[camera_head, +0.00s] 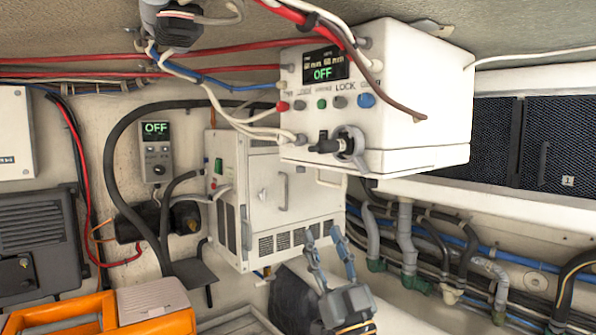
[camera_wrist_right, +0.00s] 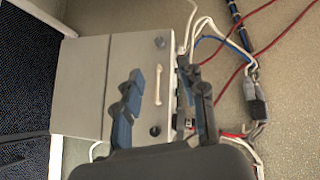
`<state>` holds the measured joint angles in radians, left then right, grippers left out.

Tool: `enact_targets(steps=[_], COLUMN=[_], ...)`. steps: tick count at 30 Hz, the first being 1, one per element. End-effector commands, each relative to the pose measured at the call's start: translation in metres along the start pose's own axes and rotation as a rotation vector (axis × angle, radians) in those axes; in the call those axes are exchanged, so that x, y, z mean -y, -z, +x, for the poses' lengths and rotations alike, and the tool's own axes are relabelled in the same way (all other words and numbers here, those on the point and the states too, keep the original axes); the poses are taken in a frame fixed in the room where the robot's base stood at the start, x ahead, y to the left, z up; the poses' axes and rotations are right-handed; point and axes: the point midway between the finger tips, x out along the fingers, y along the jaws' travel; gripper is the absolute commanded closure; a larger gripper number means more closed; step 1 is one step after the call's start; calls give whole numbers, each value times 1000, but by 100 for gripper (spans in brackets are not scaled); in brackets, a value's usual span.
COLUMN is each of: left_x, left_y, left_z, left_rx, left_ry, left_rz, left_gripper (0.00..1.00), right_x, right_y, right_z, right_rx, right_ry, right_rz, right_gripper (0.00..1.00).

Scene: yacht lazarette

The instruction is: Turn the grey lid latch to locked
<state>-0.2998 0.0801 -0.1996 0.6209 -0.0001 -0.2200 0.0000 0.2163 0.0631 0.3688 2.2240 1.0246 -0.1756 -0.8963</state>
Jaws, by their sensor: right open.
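A white box (camera_head: 418,95) hangs at the upper right in the head view, with a display reading OFF and a row of small buttons below. A grey rounded fitting with a black stub pointing left, apparently the grey lid latch (camera_head: 352,146), sits at its lower front. The word LOCK is printed above it. My right gripper (camera_head: 328,236) is open and empty, below the box and apart from the latch, fingers pointing up. The right wrist view shows its open fingers (camera_wrist_right: 166,102) before a white box face with a pale handle (camera_wrist_right: 158,84) and dark knobs. My left gripper is not in view.
A lower white cabinet (camera_head: 298,222) with a door handle stands behind my right gripper. Loose red, blue and white wires (camera_head: 215,80) cross the upper left of the hanging box. Pipes and cables (camera_head: 405,235) line the right wall. An orange case (camera_head: 150,325) lies lower left.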

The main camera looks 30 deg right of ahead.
Motion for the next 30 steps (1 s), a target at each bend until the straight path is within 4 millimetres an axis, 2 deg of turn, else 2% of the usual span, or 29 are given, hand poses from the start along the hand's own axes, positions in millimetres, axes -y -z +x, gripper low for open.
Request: enact_targets(steps=[1, 5, 15, 19, 24, 30], left_x=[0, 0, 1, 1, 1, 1], left_y=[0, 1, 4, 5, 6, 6], left_z=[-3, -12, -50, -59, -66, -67], left_rx=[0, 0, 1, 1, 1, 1], left_ry=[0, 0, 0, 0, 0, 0], left_rz=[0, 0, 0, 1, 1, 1], left_gripper=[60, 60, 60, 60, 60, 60], right_x=[-1, -1, 0, 0, 0, 0], right_y=[6, 8, 9, 8, 6, 5], right_z=[4, 19, 91, 114, 132, 138], right_rx=[-9, -10, -9, -9, -8, -8], right_ry=[-2, -2, -1, -1, 0, 0], right_rz=[-1, -1, 1, 0, -1, 0], right_gripper=[59, 59, 59, 59, 59, 59])
